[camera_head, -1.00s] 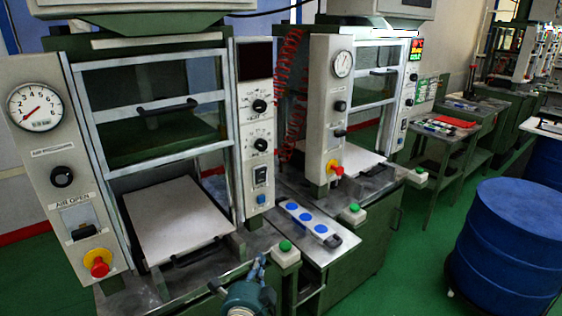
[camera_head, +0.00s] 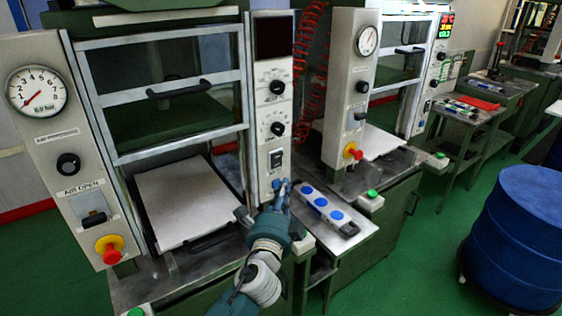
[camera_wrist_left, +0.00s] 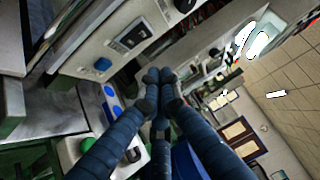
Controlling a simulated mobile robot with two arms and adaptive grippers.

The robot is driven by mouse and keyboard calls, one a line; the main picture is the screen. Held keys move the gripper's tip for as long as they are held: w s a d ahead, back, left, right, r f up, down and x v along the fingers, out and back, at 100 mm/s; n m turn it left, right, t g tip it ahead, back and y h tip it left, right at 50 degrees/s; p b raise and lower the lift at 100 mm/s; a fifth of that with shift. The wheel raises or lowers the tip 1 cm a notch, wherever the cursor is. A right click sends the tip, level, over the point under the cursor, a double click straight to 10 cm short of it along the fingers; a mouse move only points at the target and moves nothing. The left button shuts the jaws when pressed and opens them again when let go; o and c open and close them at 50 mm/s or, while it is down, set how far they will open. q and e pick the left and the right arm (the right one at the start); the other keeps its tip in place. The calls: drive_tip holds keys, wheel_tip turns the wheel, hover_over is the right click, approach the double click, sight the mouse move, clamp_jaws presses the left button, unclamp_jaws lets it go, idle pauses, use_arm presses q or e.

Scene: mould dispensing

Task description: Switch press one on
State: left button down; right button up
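The nearest press (camera_head: 183,120) stands at left. Its control panel (camera_head: 273,100) has a dark display (camera_head: 275,37), two black knobs and a black rocker switch (camera_head: 276,159) low down. In the wrist view the rocker switch (camera_wrist_left: 133,34) sits in its white frame above a blue button (camera_wrist_left: 103,64). My left gripper (camera_head: 281,188) is just below the switch in the head view and hides the panel's bottom. In the wrist view its fingers (camera_wrist_left: 158,80) are drawn together at the tips, with nothing between them. Contact with the panel cannot be told. My right gripper is out of view.
A second press (camera_head: 352,85) with a lit display (camera_head: 446,22) stands to the right. A tray with blue discs (camera_head: 322,208) lies on the bench between them. A red emergency button (camera_head: 112,252) is on the near press's left post. A blue drum (camera_head: 520,240) stands at right.

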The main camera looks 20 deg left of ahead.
use_arm(q)
drive_tip(key=p, duration=0.1)
approach(281, 162)
drive_tip(key=w+d+r, duration=0.3)
drive_tip(key=r, duration=0.1)
drive_tip(key=w+a+p, duration=0.1)
drive_tip(key=w+a, duration=0.1)
drive_tip(key=shift+a, duration=0.3)
drive_tip(key=shift+w, duration=0.15)
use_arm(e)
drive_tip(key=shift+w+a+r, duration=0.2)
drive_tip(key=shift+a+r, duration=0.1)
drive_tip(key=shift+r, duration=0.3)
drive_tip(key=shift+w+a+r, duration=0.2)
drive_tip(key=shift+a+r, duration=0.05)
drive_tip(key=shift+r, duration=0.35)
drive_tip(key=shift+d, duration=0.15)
